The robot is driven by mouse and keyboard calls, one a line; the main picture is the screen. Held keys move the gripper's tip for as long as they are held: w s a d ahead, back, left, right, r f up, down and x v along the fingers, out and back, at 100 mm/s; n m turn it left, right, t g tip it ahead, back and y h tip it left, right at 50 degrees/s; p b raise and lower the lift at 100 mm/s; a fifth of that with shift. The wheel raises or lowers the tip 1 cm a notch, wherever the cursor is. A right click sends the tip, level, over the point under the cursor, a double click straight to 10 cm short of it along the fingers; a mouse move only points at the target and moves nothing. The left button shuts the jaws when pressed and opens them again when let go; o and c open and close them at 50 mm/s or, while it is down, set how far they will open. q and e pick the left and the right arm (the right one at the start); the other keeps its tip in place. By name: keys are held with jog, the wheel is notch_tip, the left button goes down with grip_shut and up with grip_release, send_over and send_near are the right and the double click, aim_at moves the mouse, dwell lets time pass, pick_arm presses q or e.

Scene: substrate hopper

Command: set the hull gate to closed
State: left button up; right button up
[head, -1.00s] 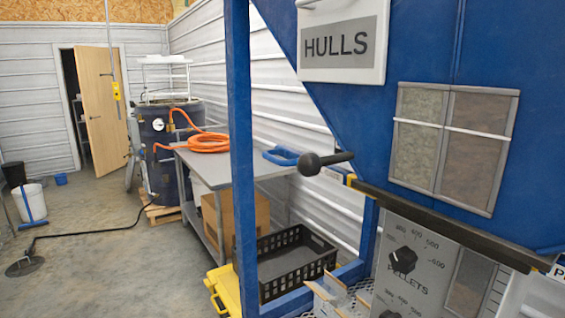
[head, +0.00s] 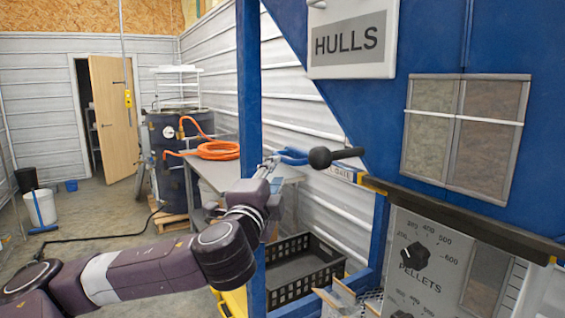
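The hull gate shows as a dark horizontal bar (head: 455,217) under the blue hopper, below the HULLS sign (head: 346,40). A rod with a round black knob (head: 320,158) sticks out past its left end. A small label, too small to read surely, sits by the bar's left end. My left arm reaches in from the lower left. My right gripper is out of view.
A blue frame post (head: 249,95) stands just left of the knob. A black crate (head: 303,285) sits below. A dial panel (head: 420,265) is under the bar.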

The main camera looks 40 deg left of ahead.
aim_at(282, 156)
pick_arm(q)
jog(key=p+x, duration=0.1)
jog(key=x, duration=0.1)
jog(key=p+x, duration=0.2)
jog(key=x, duration=0.1)
jog(key=p+x, duration=0.1)
jog(key=x, duration=0.1)
jog(key=shift+w+r+p, duration=0.2)
jog(key=shift+r+p, duration=0.1)
jog(key=shift+r, duration=0.05)
jog(key=shift+w, duration=0.1)
jog(key=shift+f, duration=0.1)
jog(key=shift+c, duration=0.3)
grip_shut()
